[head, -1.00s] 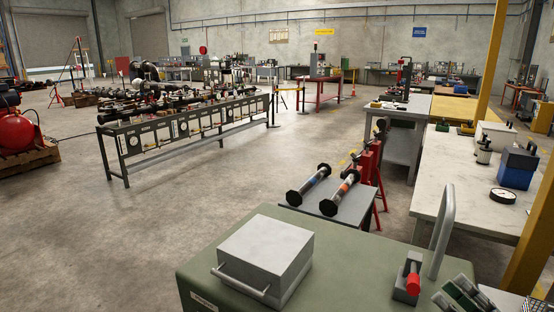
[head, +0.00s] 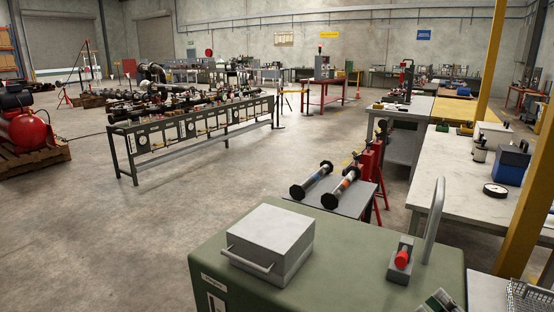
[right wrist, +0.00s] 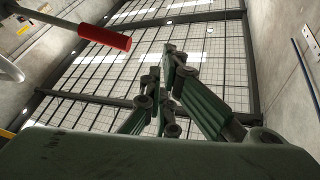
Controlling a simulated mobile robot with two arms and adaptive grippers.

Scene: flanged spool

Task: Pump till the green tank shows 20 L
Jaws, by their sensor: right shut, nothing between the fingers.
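The green tank (head: 340,275) fills the lower middle of the head view. A white label (head: 213,280) and the top of a pale gauge strip (head: 216,304) show on its front left; no level can be read. A small grey pump block with a red-gripped lever (head: 402,259) stands on its right side, beside a bent grey pipe (head: 433,222). My right gripper (head: 441,302) is at the bottom edge, in front of the pump and apart from it. In the right wrist view its fingers (right wrist: 166,92) are shut and empty, and the red grip (right wrist: 104,38) is at upper left. My left gripper is not in view.
A grey box with a bar handle (head: 268,241) sits on the tank's left side. Behind it, two flanged spools (head: 327,187) lie on a small table. A white workbench (head: 465,190) and a yellow post (head: 529,200) stand right. Open floor lies left.

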